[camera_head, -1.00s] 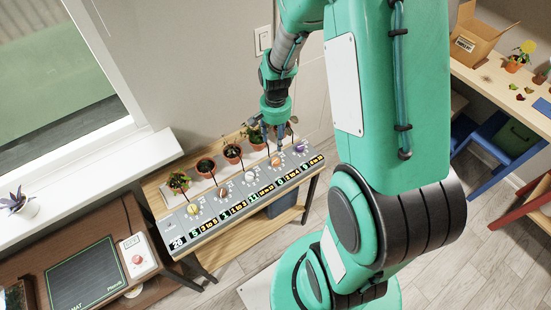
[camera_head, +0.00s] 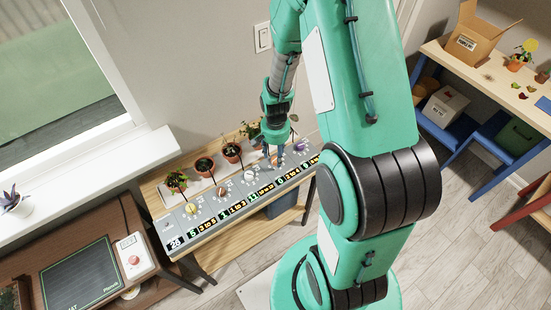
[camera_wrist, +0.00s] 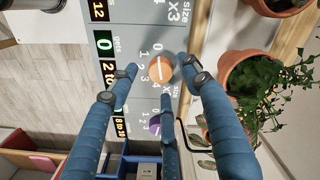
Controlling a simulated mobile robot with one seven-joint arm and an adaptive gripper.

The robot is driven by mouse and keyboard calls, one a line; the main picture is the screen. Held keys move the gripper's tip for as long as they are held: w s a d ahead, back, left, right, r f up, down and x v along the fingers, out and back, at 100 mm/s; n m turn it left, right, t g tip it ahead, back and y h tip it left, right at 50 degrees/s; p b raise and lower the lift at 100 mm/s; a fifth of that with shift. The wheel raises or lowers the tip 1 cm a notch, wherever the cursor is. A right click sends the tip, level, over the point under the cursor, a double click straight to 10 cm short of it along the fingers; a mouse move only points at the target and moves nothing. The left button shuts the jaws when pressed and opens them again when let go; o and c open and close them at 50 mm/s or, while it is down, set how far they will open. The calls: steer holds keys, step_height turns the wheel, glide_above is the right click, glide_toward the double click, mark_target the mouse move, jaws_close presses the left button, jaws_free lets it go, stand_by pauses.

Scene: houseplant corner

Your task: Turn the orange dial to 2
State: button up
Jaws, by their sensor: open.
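The orange dial (camera_wrist: 160,68) has a white pointer line and a scale of 0 to 4 printed round its left side in the wrist view. The line lies roughly along the 0-to-4 direction; I cannot tell which end points. A green 0 (camera_wrist: 104,44) is lit on the display beside it. My gripper (camera_wrist: 163,78) is open, with its three blue fingers spread around the dial; I cannot tell whether any touches it. In the head view my gripper (camera_head: 274,150) is low over the right part of the grey panel (camera_head: 212,222) and largely covers the dial.
A purple dial (camera_wrist: 154,125) is close to one finger. A potted plant (camera_wrist: 255,80) stands close on the other side. More dials, including a yellow one (camera_head: 192,209), line the panel, with small pots such as this one (camera_head: 232,152) behind them.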

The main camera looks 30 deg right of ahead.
steer(key=shift+f, duration=1.05)
steer(key=c, duration=1.2)
steer(key=shift+o, duration=0.2)
